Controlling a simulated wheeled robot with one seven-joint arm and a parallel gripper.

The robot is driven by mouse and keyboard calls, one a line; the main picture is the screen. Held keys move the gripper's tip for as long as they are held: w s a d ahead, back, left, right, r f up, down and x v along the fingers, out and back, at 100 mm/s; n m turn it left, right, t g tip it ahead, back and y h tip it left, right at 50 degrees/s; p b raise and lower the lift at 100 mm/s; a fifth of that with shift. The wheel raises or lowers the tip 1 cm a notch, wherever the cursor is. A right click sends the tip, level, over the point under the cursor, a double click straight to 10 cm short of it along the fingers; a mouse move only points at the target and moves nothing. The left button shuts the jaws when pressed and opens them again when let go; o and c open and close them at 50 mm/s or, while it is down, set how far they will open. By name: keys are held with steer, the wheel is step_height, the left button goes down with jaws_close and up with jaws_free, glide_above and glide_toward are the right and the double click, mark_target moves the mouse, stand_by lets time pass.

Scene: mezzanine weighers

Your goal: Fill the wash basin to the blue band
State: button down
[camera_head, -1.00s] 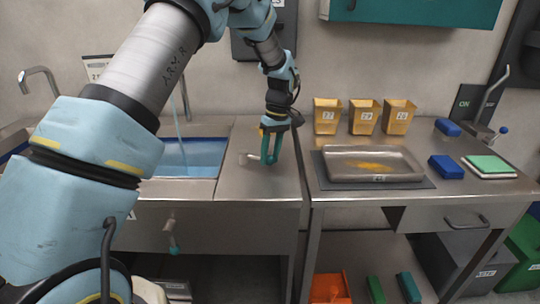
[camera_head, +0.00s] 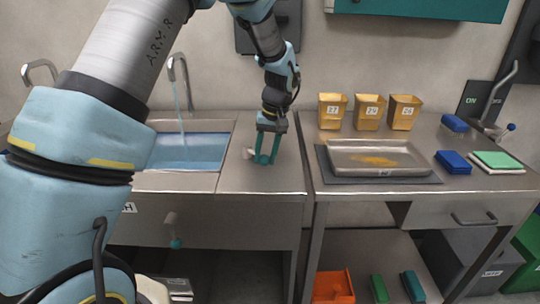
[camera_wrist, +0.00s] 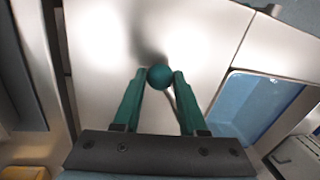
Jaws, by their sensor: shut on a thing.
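The wash basin (camera_head: 226,140) is set in the steel counter and holds blue water (camera_head: 185,158). A thin stream runs into it from the tap (camera_head: 178,66). I cannot make out the blue band. My gripper (camera_head: 266,160) is over the counter to the right of the basin. In the wrist view its green fingers (camera_wrist: 159,77) are shut on a dark green ball knob (camera_wrist: 159,76), with a thin rod below it. The basin also shows at right in that view (camera_wrist: 255,95). A small pale fitting (camera_head: 248,154) is beside the fingers.
A lever with a teal knob (camera_head: 175,243) hangs on the counter's front. To the right, a table bears a steel tray (camera_head: 420,170), yellow bins (camera_head: 367,112) and blue blocks (camera_head: 453,162).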

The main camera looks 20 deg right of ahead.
steer(key=a+m, duration=0.1)
steer(key=m, duration=0.1)
steer(key=a+m+b, duration=0.1)
steer(key=a+m, duration=0.1)
steer(key=shift+s+a+m+t, duration=0.2)
steer(key=shift+m+t, duration=0.1)
steer(key=shift+t, duration=0.1)
steer(key=shift+w+a+m+t+h, duration=0.15)
steer(key=shift+w+a+m+h, duration=0.1)
steer(key=shift+a+m, duration=0.55)
steer(key=shift+w+a+m+t+h, duration=0.2)
steer(key=shift+a+m, duration=0.3)
steer(key=shift+m, duration=0.5)
steer(key=shift+c, duration=2.3)
jaws_free()
steer(key=shift+s, duration=0.1)
steer(key=shift+r, duration=0.1)
steer(key=a+b+v, duration=0.1)
steer(key=b+v, duration=0.1)
steer(key=v, duration=0.8)
steer(key=shift+d+r, duration=0.35)
steer(key=shift+d, duration=0.1)
